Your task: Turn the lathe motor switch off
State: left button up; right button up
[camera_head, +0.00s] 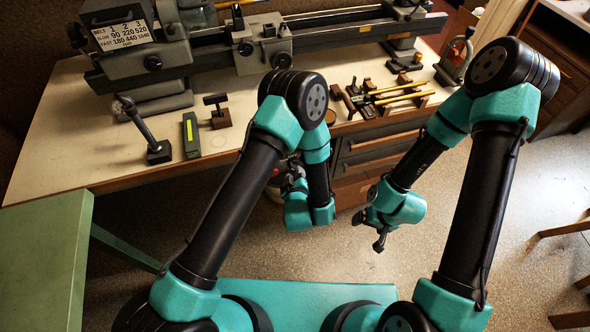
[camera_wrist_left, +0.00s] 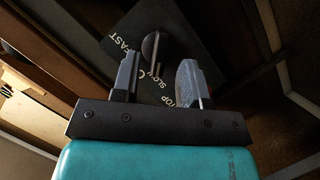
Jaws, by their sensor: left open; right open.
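The lathe motor switch shows in the left wrist view as a dark plate (camera_wrist_left: 185,28) with white FAST, SLOW and STOP lettering. A black knob (camera_wrist_left: 153,46) stands at its middle; I cannot tell which label it is set to. My left gripper (camera_wrist_left: 158,72) is open, its two grey fingers pointing toward the plate with the knob between and beyond the tips. I cannot tell whether they touch it. In the head view the left gripper (camera_head: 293,178) is low at the bench front, partly hidden by my arm; the switch is hidden there. My right gripper (camera_head: 368,230) is open and empty over the floor.
The lathe (camera_head: 260,42) stands along the back of the bench (camera_head: 80,150). Hand tools (camera_head: 385,97) and small stands lie on the benchtop. Drawers (camera_head: 375,165) are below it, right of my left gripper. A green table (camera_head: 45,265) is at the lower left.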

pick_arm(q)
jog(key=shift+x, duration=1.65)
jog(key=shift+s, duration=0.1)
grip_shut()
